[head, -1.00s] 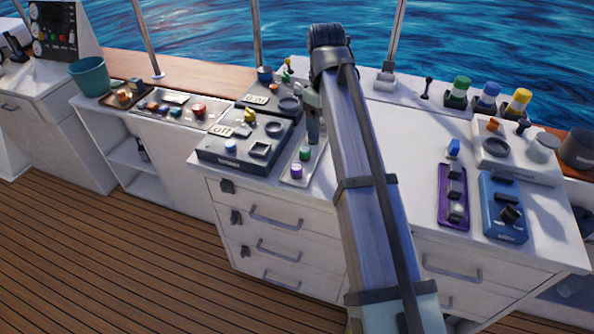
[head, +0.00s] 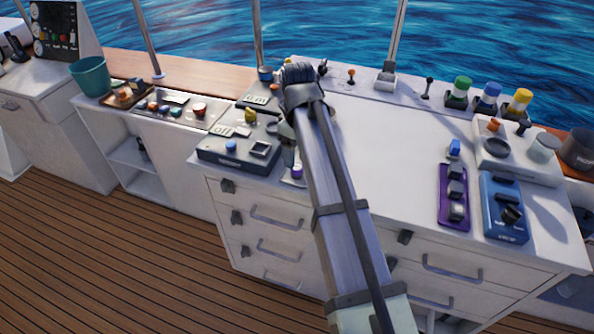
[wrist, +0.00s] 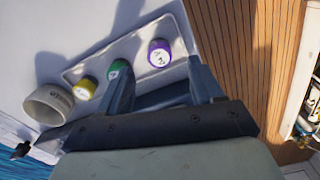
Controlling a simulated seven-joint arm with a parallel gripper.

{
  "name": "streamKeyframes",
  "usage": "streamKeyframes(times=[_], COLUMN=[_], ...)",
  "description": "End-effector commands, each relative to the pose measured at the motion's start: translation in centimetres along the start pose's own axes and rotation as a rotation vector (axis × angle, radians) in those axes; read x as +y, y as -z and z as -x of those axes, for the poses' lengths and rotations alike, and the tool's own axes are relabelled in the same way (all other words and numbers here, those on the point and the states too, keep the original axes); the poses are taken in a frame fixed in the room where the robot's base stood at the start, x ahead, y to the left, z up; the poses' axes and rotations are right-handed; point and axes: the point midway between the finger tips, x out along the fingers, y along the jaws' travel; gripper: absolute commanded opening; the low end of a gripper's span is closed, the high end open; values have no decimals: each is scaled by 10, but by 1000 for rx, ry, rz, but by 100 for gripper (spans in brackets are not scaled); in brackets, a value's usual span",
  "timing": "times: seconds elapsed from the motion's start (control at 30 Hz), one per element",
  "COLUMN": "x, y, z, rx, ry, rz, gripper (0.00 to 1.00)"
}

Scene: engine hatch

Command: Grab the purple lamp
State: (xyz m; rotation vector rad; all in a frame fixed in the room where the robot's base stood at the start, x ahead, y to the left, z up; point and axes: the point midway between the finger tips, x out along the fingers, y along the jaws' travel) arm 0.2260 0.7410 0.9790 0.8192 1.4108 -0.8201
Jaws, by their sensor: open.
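The purple lamp (wrist: 159,52), a short round knob with a white top and purple rim, stands at one end of a pale tray (wrist: 75,75) in the wrist view. In the head view the purple lamp (head: 297,172) shows just left of my arm. My gripper (wrist: 161,68) is open and empty, its two fingers pointing toward the lamp, which appears between and just beyond the fingertips. I cannot tell the exact height gap. In the head view my arm hides most of the tray.
On the same tray stand a green lamp (wrist: 117,70) and a yellow lamp (wrist: 86,88), with a grey cup (wrist: 48,104) beyond. A dark control box (head: 238,150) sits left of the tray.

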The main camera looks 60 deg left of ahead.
Motion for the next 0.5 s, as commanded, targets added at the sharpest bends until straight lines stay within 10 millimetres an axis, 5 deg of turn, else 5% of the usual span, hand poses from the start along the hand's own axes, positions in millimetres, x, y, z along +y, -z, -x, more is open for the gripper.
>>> streamKeyframes(times=[0.5], x=[0], y=[2], z=[-47], rx=[0], ry=[1], rz=[0], gripper=[66])
